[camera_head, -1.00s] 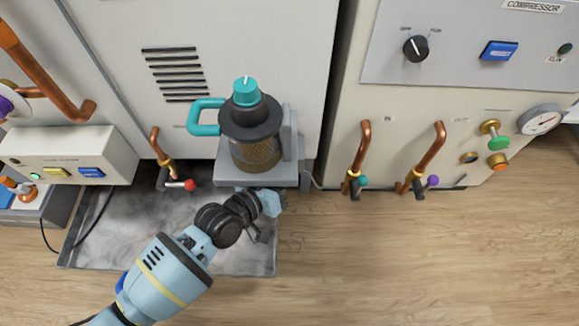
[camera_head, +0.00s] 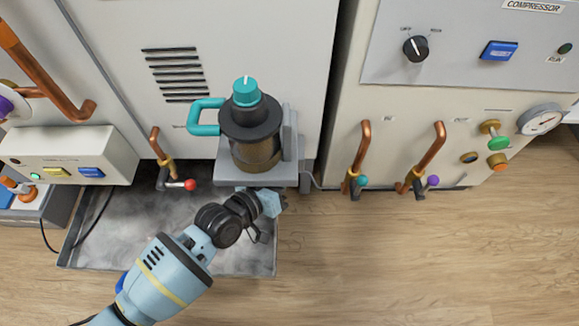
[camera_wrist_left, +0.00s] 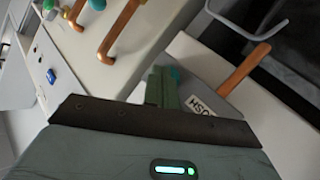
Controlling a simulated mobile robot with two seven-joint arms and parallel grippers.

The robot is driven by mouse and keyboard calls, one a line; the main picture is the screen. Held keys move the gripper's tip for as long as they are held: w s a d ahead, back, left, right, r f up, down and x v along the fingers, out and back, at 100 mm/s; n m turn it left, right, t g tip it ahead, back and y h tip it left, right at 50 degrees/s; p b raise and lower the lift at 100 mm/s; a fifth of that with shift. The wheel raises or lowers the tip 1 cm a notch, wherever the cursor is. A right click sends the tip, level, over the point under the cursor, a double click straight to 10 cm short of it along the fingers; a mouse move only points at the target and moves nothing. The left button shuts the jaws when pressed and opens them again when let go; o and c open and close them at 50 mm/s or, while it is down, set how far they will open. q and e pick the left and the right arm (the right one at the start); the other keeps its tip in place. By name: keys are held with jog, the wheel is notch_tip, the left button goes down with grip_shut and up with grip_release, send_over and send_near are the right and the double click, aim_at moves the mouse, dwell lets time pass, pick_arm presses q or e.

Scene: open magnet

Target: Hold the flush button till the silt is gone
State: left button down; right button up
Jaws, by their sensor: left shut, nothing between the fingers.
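The strainer (camera_head: 255,125) stands on a grey bracket, with a dark collar, a teal knob on top and a teal handle at its left. Its clear bowl (camera_head: 256,157) shows brown, murky contents. My left gripper (camera_head: 270,203) is just below the bracket's front, its fingertips hidden there. In the left wrist view, the shut, empty fingers (camera_wrist_left: 164,86) point at a teal button (camera_wrist_left: 175,73), mostly hidden behind them, beside a partly covered label (camera_wrist_left: 201,106). They look to be at the button; whether it is pressed in I cannot tell. My right gripper is not in view.
A grey drip tray (camera_head: 130,225) lies under my left arm. A red-tipped valve (camera_head: 188,184) is left of the bracket; teal (camera_head: 361,181) and purple (camera_head: 433,181) valves are at right. The wooden floor at right is clear.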

pick_arm(q)
jog(key=shift+w+r, duration=0.3)
jog(key=shift+w, duration=0.2)
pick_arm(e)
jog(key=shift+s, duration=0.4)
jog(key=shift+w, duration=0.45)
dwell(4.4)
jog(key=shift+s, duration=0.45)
pick_arm(q)
jog(key=shift+s, duration=0.1)
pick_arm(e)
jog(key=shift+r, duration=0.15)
pick_arm(q)
jog(key=shift+s+d+p, duration=0.1)
jog(key=shift+s+p, duration=0.3)
jog(key=shift+p, duration=0.35)
jog(key=shift+s, duration=0.15)
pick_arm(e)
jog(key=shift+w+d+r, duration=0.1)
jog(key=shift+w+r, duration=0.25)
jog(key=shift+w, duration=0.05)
pick_arm(q)
jog(key=shift+s+f, duration=0.1)
jog(key=shift+f, duration=0.05)
jog(key=shift+s+p, duration=1.6)
jog(key=shift+s, duration=1)
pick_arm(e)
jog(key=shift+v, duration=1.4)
